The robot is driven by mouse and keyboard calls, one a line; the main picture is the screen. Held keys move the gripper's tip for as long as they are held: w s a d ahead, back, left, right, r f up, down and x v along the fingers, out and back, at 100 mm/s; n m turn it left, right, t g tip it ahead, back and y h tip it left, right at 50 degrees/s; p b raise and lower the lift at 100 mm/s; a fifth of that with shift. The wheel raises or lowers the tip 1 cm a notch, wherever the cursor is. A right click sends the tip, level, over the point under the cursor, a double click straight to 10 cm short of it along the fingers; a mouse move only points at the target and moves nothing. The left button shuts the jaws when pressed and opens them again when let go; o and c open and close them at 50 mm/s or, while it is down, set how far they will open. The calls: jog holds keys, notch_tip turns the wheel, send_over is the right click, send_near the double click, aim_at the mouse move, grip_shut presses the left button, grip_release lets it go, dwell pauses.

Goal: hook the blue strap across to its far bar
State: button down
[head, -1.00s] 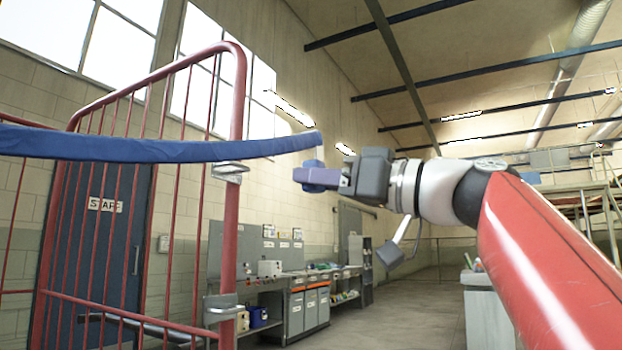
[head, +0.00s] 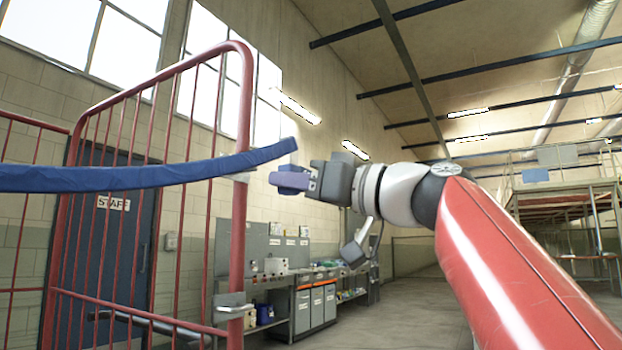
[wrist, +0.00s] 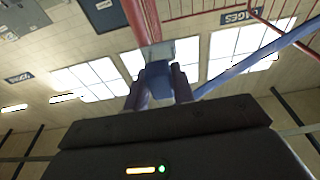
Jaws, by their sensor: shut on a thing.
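The blue strap (head: 140,177) runs from the left edge of the head view, in front of the red post, and its end tilts upward just above my gripper (head: 287,180). In the wrist view my gripper (wrist: 160,86) is shut on the strap's blue end piece, and the strap (wrist: 255,60) stretches off to the upper right. The red post (head: 241,120) of the cage is left of my fingers in the head view. A pale metal bracket (head: 240,177) on the post is partly hidden by the strap. In the wrist view the post (wrist: 142,18) is just beyond the fingertips.
A second metal bracket (head: 233,305) is lower on the post. The cage's red bars (head: 90,240) fill the left, before a blue door (head: 115,235). A workbench (head: 305,290) stands far behind. The space right of the post is open around my arm.

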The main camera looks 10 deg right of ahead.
jog(key=shift+f+x, duration=0.2)
jog(key=shift+x, duration=0.85)
jog(key=shift+f+x, duration=0.2)
jog(key=shift+x, duration=0.85)
jog(key=shift+w+a, duration=0.15)
jog(key=shift+f+p+x, duration=0.15)
jog(key=shift+p+x, duration=0.1)
jog(key=shift+x, duration=0.55)
jog(key=shift+f+p+x, duration=0.15)
jog(key=shift+p+x, duration=0.05)
jog(key=shift+x, duration=0.6)
jog(key=shift+f, duration=0.1)
jog(key=shift+f+b, duration=0.95)
jog(key=shift+b, duration=0.2)
jog(key=c, duration=0.7)
grip_release()
